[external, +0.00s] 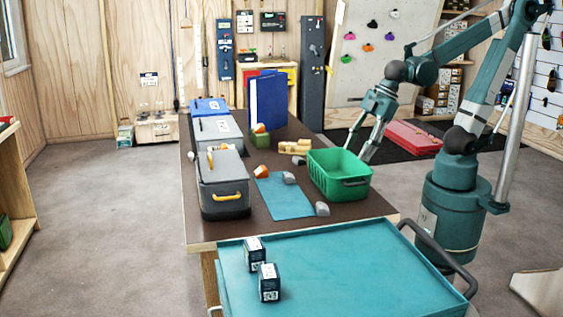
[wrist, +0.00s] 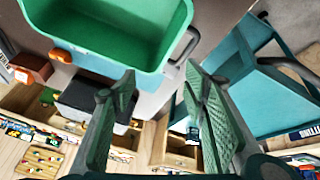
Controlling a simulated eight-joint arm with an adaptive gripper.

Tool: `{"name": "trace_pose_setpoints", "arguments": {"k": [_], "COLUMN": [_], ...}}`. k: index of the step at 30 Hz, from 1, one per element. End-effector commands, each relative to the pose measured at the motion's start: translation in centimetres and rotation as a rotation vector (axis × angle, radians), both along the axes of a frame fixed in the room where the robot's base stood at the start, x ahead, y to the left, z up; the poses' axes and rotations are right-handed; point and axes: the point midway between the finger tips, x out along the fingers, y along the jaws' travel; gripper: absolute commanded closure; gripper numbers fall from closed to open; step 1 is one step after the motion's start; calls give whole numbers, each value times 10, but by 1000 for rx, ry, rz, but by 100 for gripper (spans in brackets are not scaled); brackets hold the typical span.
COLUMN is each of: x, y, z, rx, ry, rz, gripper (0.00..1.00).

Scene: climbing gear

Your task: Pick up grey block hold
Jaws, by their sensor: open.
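Two small grey holds lie by the blue mat (external: 286,203) in the external view. One grey hold (external: 289,178) is near the mat's back right corner, and the other grey hold (external: 322,209) is by its front right edge. I cannot tell which is the grey block hold. My gripper (external: 358,150) points down at the back right of the green basket (external: 340,184), apart from both grey holds. In the wrist view my gripper (wrist: 160,72) is open with nothing between its fingers. The green basket (wrist: 110,55) fills the top there; I cannot make out a grey hold.
A grey toolbox (external: 223,187) and an upright blue binder (external: 267,102) stand on the brown table. A teal trolley (external: 350,262) with two small dark boxes is in front.

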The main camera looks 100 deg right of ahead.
Motion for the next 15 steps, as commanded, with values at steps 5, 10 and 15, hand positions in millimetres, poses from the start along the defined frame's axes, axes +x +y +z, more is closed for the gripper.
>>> {"name": "trace_pose_setpoints", "arguments": {"k": [5, 10, 15], "x": [18, 34, 49], "y": [5, 10, 15], "z": [1, -2, -7], "rx": [-39, -74, -106], "ry": [37, 72, 107], "rz": [84, 168, 253], "gripper": [56, 56, 56]}}
